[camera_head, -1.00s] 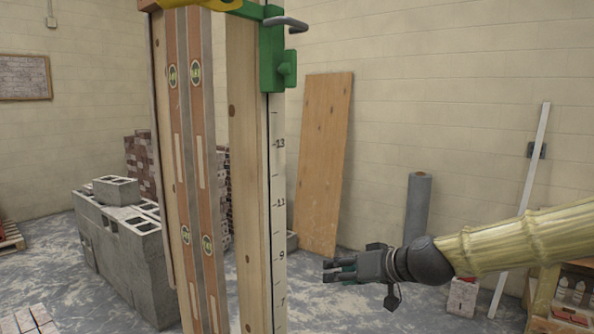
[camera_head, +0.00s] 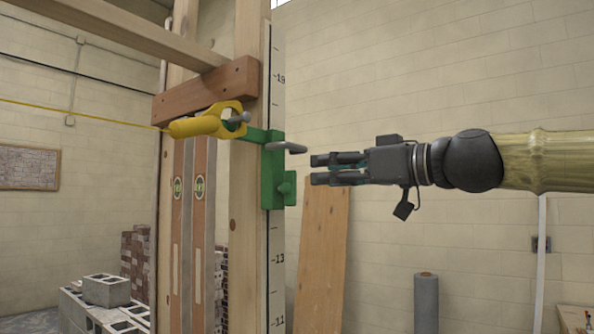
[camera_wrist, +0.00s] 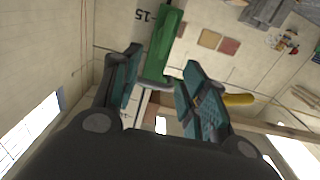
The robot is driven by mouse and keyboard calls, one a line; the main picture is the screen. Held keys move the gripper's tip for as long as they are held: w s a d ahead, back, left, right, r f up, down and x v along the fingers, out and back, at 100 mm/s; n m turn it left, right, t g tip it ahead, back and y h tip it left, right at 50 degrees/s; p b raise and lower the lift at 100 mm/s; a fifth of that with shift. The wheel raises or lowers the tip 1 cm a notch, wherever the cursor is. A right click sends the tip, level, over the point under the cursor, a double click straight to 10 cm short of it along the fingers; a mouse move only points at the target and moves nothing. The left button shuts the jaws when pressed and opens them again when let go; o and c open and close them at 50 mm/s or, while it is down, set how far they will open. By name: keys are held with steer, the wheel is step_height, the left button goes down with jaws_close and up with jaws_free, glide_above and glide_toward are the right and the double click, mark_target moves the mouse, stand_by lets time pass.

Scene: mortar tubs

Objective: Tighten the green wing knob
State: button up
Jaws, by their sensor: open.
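The green bracket (camera_head: 272,172) is clamped on the edge of the upright wooden post with the number scale. The green wing knob (camera_head: 289,187) sticks out from the bracket's right side. A grey bent handle (camera_head: 288,147) juts from the bracket's top. My gripper (camera_head: 314,170) is open and empty, pointing left, a short way right of the bracket at a height between handle and knob. In the wrist view the green bracket (camera_wrist: 166,42) lies beyond the parted fingers (camera_wrist: 162,62), with the grey handle (camera_wrist: 155,83) seen between them.
A yellow line holder (camera_head: 208,124) with a taut yellow string sits left of the bracket. A brown wooden block (camera_head: 205,90) and a beam are above. A plywood board (camera_head: 321,255) leans on the wall behind, and a grey roll (camera_head: 426,303) stands lower right.

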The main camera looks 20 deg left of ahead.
mark_target(296, 174)
steer(key=p+x, duration=0.2)
steer(key=x, duration=0.6)
steer(key=shift+p, duration=0.35)
jaws_close()
